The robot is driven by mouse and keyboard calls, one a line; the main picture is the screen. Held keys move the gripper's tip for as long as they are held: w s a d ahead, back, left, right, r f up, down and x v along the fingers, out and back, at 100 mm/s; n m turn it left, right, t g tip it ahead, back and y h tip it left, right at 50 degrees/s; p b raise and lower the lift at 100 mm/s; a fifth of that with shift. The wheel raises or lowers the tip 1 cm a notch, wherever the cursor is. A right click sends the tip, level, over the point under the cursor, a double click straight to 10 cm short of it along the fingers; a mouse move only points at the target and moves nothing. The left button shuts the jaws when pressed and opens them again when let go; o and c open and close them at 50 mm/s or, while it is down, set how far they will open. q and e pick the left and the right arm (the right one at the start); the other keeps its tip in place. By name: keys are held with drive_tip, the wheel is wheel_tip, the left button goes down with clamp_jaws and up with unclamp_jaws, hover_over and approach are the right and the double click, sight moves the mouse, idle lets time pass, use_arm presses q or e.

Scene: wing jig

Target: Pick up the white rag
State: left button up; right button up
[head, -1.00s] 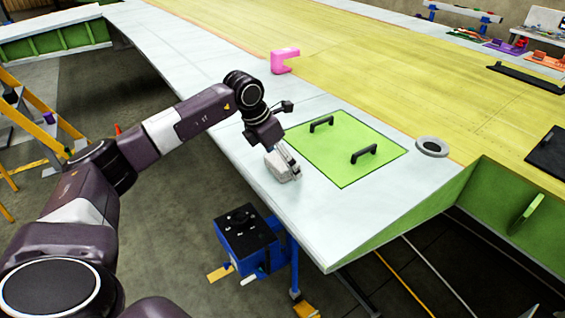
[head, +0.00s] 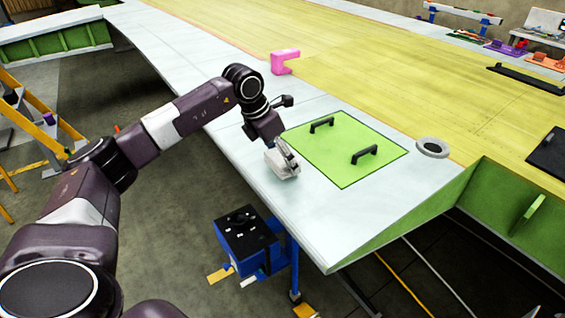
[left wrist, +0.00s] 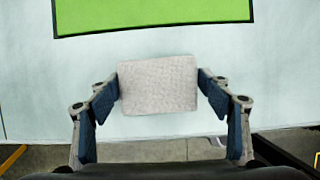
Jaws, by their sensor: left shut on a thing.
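The white rag (head: 281,164) is a small pale block-like bundle at the front edge of the wing surface, left of the green panel. In the left wrist view the rag (left wrist: 158,84) sits between both finger pads and touches them. My left gripper (head: 287,160) is shut on the rag, over the wing's edge; it also shows in the left wrist view (left wrist: 160,92). I cannot tell whether the rag is clear of the surface. My right gripper is in neither view.
The green panel (head: 340,165) with two black handles lies right of the rag. A blue box (head: 248,240) is below the wing edge. A yellow ladder (head: 40,135) stands at left.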

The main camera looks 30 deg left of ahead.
use_arm(q)
wheel_tip(320, 180, up, 18)
drive_tip(key=b, duration=0.3)
drive_tip(key=shift+r, duration=0.25)
drive_tip(key=o, duration=0.4)
drive_tip(key=shift+c, duration=1.4)
